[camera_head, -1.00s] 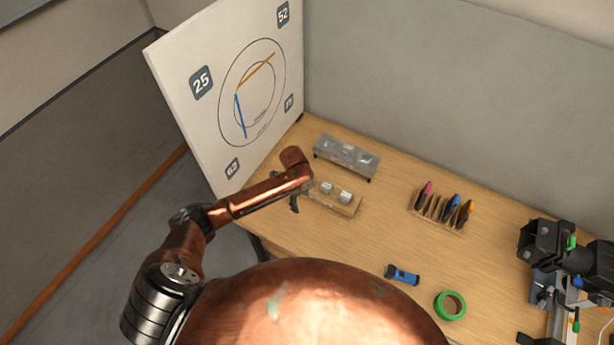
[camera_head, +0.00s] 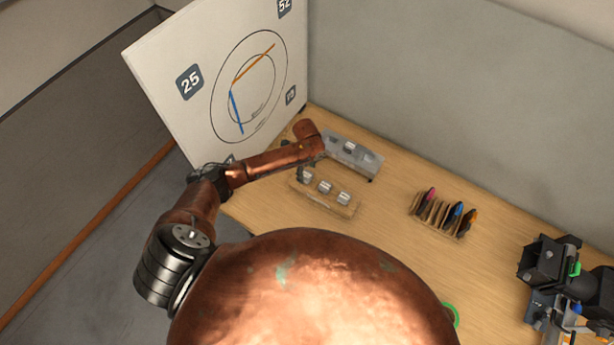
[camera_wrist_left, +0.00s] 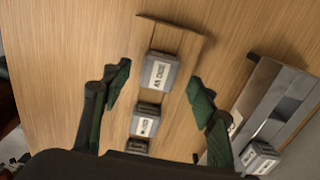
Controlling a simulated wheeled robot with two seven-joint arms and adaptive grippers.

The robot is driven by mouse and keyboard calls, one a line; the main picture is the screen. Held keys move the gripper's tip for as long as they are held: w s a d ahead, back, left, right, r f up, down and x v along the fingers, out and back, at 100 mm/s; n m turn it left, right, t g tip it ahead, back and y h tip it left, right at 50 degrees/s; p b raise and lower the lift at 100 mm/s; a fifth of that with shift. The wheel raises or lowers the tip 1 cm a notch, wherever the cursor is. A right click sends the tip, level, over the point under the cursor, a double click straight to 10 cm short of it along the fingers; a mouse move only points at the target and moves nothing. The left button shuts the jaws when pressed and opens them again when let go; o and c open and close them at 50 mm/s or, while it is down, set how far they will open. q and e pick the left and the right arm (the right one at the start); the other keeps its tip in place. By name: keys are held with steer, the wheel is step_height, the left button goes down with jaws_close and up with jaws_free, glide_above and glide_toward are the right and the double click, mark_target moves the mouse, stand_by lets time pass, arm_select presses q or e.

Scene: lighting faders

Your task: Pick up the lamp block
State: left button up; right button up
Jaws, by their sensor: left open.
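Three small grey lamp blocks with white labels stand in a row on a wooden rack (camera_head: 300,192). In the head view they are the left block (camera_head: 307,177), the middle block (camera_head: 325,187) and the right block (camera_head: 344,198). In the left wrist view I see one block (camera_wrist_left: 160,72) between the fingertips, a second (camera_wrist_left: 147,118) behind it, and a third (camera_wrist_left: 137,146) partly hidden by my gripper body. My left gripper (camera_wrist_left: 158,75) is open and empty above the rack, its fingers either side of the row. The labels are too blurred to read. My right gripper is out of view.
A grey metal fader box (camera_head: 365,162) stands just behind the rack, with a similar block (camera_wrist_left: 260,157) on it. A wooden pen holder (camera_head: 436,216) stands to the right, and black equipment (camera_head: 548,262) farther right. A white dial board (camera_head: 190,60) rises at the left.

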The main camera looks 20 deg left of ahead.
mark_target(306, 175)
arm_select(q)
step_height(306, 175, down, 2)
steer(key=shift+f, duration=0.25)
steer(key=shift+f+p, duration=0.3)
steer(key=shift+f, duration=0.2)
steer(key=shift+d, duration=0.1)
steer(key=c, duration=1.1)
steer(key=shift+c, duration=0.2)
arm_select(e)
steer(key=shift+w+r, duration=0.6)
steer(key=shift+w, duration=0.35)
